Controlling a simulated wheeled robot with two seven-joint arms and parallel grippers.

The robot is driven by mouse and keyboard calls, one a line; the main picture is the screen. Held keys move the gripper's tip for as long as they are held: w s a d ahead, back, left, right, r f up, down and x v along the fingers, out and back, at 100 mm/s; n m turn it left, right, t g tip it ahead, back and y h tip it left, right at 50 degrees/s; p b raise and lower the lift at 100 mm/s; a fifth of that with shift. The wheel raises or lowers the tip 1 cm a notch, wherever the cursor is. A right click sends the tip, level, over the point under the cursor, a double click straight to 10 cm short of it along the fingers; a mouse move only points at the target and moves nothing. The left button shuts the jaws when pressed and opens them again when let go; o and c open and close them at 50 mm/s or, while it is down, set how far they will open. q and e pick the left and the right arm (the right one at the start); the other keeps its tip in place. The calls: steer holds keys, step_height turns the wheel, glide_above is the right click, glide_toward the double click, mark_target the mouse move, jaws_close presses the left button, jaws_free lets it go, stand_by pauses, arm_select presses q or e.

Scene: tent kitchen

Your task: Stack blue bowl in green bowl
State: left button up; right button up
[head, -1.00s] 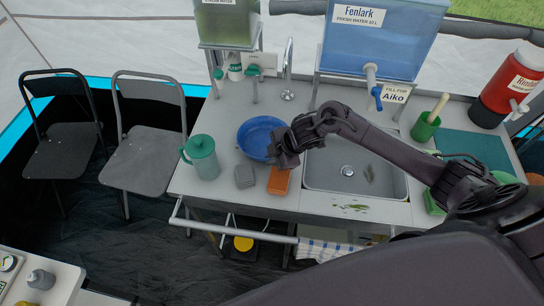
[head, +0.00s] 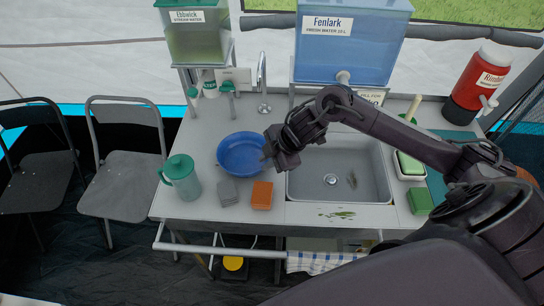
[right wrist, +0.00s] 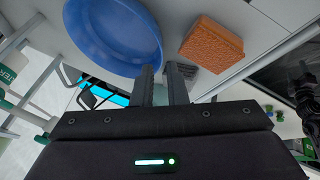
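The blue bowl (head: 238,153) stands upright on the grey counter, left of the sink. It also fills the upper left of the right wrist view (right wrist: 112,35). My right gripper (head: 272,152) is at the bowl's right rim in the head view, and its tip overlaps that rim. In the right wrist view its two fingers (right wrist: 162,72) are apart, with a gap between them and no bowl wall visible in it. I cannot tell whether a finger touches the bowl. I cannot make out a green bowl.
A green-lidded pitcher (head: 181,178), a grey sponge stack (head: 228,191) and an orange block (head: 262,195) stand near the bowl. The sink (head: 335,170) is to the right. A blue water tank (head: 352,45) and a green one (head: 197,38) stand behind.

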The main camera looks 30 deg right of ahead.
steer(key=v, duration=0.2)
steer(key=shift+s+d+r, duration=0.1)
steer(key=shift+d+r, duration=0.05)
steer(key=shift+r, duration=0.15)
steer(key=b, duration=0.1)
glide_toward(248, 176)
steer(key=shift+w+d+f+g, duration=0.2)
steer(key=shift+w+f+g, duration=0.1)
steer(key=shift+w+f, duration=0.4)
steer(key=p+x, duration=0.1)
steer(key=x, duration=0.3)
steer(key=shift+a+f, duration=0.2)
steer(key=shift+w+a+f, duration=0.15)
steer(key=shift+f, duration=0.35)
jaws_close()
steer(key=shift+r, duration=0.15)
